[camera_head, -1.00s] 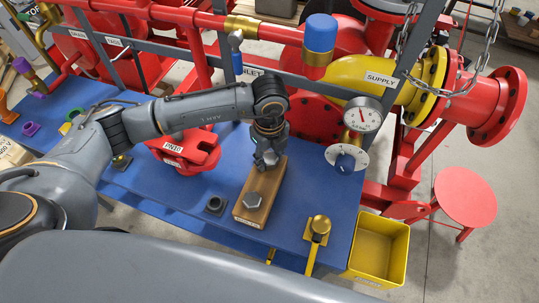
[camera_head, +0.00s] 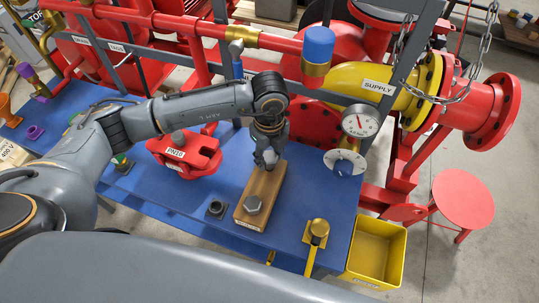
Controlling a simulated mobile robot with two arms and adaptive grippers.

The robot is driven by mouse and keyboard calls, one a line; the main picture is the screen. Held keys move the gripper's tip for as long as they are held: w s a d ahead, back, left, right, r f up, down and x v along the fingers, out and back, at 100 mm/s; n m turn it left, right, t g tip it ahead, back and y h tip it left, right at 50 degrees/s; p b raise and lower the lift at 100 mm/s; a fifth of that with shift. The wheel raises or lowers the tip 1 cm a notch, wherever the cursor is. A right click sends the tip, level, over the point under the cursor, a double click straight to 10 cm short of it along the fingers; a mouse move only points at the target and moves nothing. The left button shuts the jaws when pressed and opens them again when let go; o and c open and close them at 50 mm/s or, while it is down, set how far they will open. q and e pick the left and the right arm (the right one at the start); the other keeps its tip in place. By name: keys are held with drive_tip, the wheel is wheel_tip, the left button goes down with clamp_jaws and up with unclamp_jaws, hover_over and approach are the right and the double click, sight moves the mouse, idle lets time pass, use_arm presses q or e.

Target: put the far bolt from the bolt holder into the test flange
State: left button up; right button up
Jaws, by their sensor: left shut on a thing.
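The wooden bolt holder (camera_head: 246,218) lies on the blue table, with one hex-headed bolt (camera_head: 253,204) at its near end. My left gripper (camera_head: 267,163) points down at the far end of the holder and is shut on the far bolt, which its fingers hide. I cannot tell whether the bolt is clear of its hole. The red test flange (camera_head: 185,159), labelled PN16, is on the table left of the holder. A grey bolt-like piece (camera_head: 179,137) shows at its back. My right gripper is not in view.
A small dark square fitting (camera_head: 215,208) sits left of the holder. A yellow valve handle (camera_head: 318,231) and a yellow bin (camera_head: 377,248) are at the right.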

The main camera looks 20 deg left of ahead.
use_arm(q)
drive_tip(key=shift+r+p, duration=1.2)
drive_tip(key=shift+r, duration=0.9)
